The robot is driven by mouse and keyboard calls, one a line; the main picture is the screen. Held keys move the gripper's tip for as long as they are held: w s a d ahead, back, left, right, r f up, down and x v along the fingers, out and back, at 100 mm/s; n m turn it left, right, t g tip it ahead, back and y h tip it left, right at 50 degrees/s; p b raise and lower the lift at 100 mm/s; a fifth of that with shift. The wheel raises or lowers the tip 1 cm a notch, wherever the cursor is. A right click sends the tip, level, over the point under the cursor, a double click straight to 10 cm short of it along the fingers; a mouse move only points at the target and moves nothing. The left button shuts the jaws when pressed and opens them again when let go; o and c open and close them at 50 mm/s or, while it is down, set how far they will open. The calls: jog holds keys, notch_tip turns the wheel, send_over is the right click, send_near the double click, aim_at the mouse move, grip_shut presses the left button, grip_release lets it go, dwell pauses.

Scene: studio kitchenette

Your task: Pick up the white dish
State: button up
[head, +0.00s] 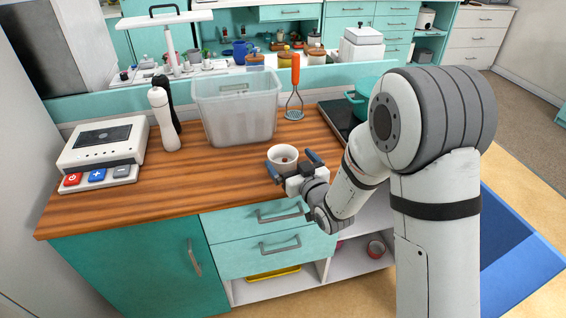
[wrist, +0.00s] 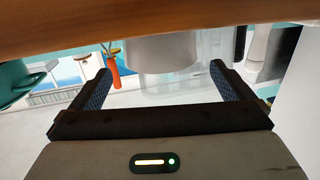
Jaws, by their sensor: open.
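In the wrist view, where the scene appears upside down, the dish (wrist: 162,52) lies between and beyond the open fingertips (wrist: 160,71). I see no finger closed on it. The dish's front lower side is partly hidden by my gripper in the head view.
A clear plastic bin (head: 233,112) stands behind the dish. An orange-handled utensil (head: 295,72) is beside it, and a teal pot (head: 363,98) is on the right. White and black mills (head: 163,120) and a white appliance (head: 100,145) stand left. The counter left of the dish is clear.

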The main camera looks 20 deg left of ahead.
aim_at(277, 147)
jog(key=x, duration=0.5)
jog(key=shift+s+f, duration=0.1)
jog(key=shift+f, duration=0.25)
jog(key=shift+c, duration=0.3)
jog(key=c, duration=1.1)
